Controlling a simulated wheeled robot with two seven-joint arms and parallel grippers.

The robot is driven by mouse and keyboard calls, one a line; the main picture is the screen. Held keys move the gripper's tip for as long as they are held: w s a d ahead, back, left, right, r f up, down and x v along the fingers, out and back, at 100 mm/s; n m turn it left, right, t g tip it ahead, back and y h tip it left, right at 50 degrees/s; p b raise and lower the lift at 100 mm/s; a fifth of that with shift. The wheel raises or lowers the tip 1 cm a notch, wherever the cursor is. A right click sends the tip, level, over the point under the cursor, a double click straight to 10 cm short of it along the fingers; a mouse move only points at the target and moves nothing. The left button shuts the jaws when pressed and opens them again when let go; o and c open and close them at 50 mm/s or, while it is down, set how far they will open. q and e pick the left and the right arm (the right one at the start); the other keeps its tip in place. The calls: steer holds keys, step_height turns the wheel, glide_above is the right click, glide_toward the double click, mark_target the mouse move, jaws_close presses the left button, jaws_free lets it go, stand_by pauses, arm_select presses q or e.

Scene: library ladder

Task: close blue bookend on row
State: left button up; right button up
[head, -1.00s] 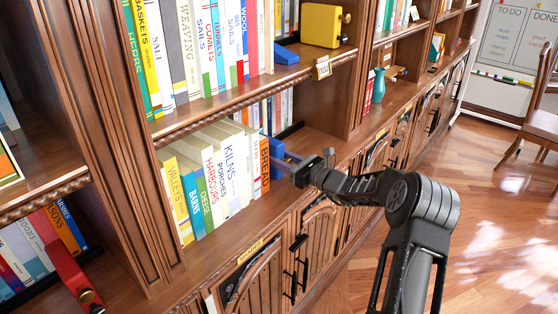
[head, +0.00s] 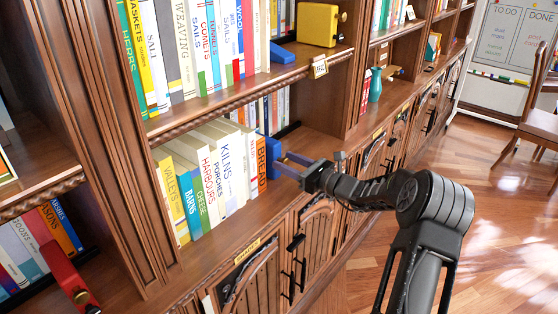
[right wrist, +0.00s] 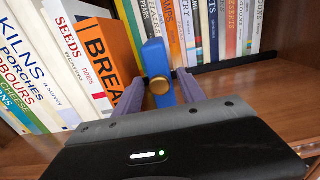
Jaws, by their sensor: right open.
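The blue bookend (head: 273,150) stands on the middle shelf just right of the orange BREAD book (head: 262,162), which ends a row of several books (head: 215,175). In the right wrist view the bookend (right wrist: 155,56) is upright with a round brass knob (right wrist: 159,87) facing me. A narrow gap shows between it and the leaning BREAD book (right wrist: 105,50). My right gripper (head: 286,163) is open. Its two purple fingers (right wrist: 158,92) lie either side of the knob and the bookend's lower part; contact cannot be told. My left gripper is not in view.
A second row of books (right wrist: 215,30) stands behind, with a dark rail (right wrist: 235,61) before it. Bare shelf (right wrist: 265,90) lies right of the bookend. An upright (head: 345,80) closes the bay. A red bookend (head: 66,270) and a yellow box (head: 318,25) stand on other shelves.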

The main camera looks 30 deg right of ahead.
steer(key=shift+v, duration=1.85)
steer(key=s+d+f+h+b, duration=0.1)
steer(key=s+d+b, duration=0.3)
steer(key=s+b, duration=0.15)
steer(key=shift+y, duration=0.5)
steer(key=w+a, duration=0.1)
steer(key=w, duration=0.1)
steer(key=w+a, duration=0.2)
steer(key=w, duration=0.1)
steer(key=w+a+r, duration=0.1)
steer(key=w, duration=0.2)
steer(key=shift+a, duration=0.4)
jaws_close()
